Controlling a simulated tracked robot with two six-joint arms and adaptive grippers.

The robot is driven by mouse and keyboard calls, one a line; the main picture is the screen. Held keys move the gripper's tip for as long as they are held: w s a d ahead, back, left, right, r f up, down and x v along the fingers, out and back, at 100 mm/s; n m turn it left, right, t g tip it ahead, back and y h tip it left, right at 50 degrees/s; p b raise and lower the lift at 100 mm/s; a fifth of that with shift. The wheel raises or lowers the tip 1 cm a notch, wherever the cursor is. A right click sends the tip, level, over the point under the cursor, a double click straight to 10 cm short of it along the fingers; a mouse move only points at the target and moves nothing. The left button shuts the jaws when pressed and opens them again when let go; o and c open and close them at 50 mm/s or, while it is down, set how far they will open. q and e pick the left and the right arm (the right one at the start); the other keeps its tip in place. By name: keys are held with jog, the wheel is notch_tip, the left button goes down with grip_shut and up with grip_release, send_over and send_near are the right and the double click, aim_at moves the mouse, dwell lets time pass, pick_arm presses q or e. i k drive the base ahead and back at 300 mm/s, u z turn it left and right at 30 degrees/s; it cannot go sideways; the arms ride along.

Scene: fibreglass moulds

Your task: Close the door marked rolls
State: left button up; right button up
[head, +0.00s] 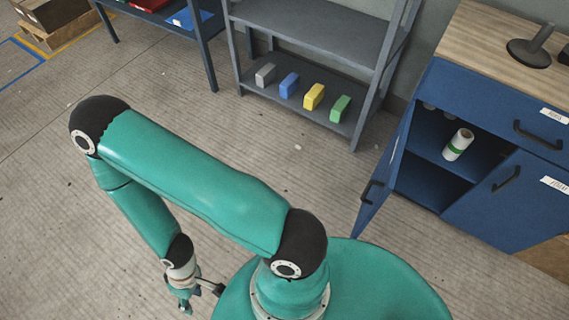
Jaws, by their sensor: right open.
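The blue cabinet (490,105) stands at the right. Its left door (388,165) is swung wide open, seen nearly edge-on, with a dark handle (371,189) on it. No readable marking shows on this door. Inside the open compartment, a white roll with a green band (458,145) stands on a shelf. My right gripper (186,304) hangs low at the bottom left, open and empty, far from the door. It is small in view and partly cut by my own arm. My left gripper is not in view.
The cabinet's right door (510,200) and the drawer (490,100) above are shut. A grey shelf (310,35) holds several coloured blocks. A blue-framed table (165,15) and cardboard boxes (55,20) stand at the back left. Floor between my arm and the door is clear.

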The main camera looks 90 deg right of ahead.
aim_at(382, 184)
jog(key=u, duration=0.1)
jog(key=i, duration=1.35)
jog(key=z, duration=2.55)
jog(key=i, duration=0.3)
jog(key=z, duration=2)
jog(key=k, duration=0.6)
jog(key=z, duration=0.45)
jog(key=i, duration=1.6)
jog(key=u, duration=0.5)
